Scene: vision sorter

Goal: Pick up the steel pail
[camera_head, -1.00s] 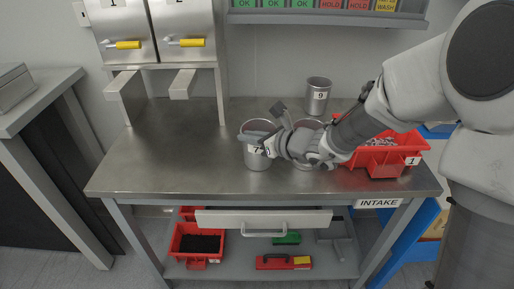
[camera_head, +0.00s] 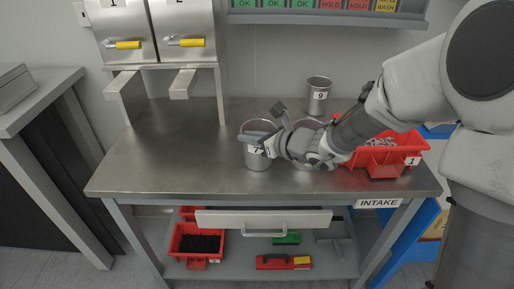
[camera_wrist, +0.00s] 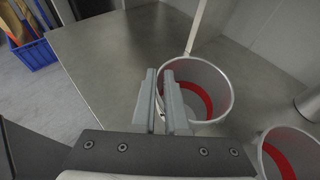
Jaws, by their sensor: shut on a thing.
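A steel pail (camera_head: 257,160) with label 7 stands upright on the steel bench (camera_head: 170,150), left of my wrist. In the wrist view the pail (camera_wrist: 223,92) shows its open mouth and a red band inside. My gripper (camera_head: 262,139) reaches in from the right and is shut on the pail's near rim; in the wrist view my gripper (camera_wrist: 160,76) has its two fingers close together at the rim wall. Whether the pail's base is clear of the bench is hard to tell. My wrist partly hides a second pail (camera_head: 308,124) just right of it.
A third pail (camera_head: 318,97), labelled 9, stands at the back. A red bin (camera_head: 381,170) labelled 1 stands right, beside my forearm. Dispensers (camera_head: 150,35) with yellow handles overhang the bench's back left. The bench's left part is clear.

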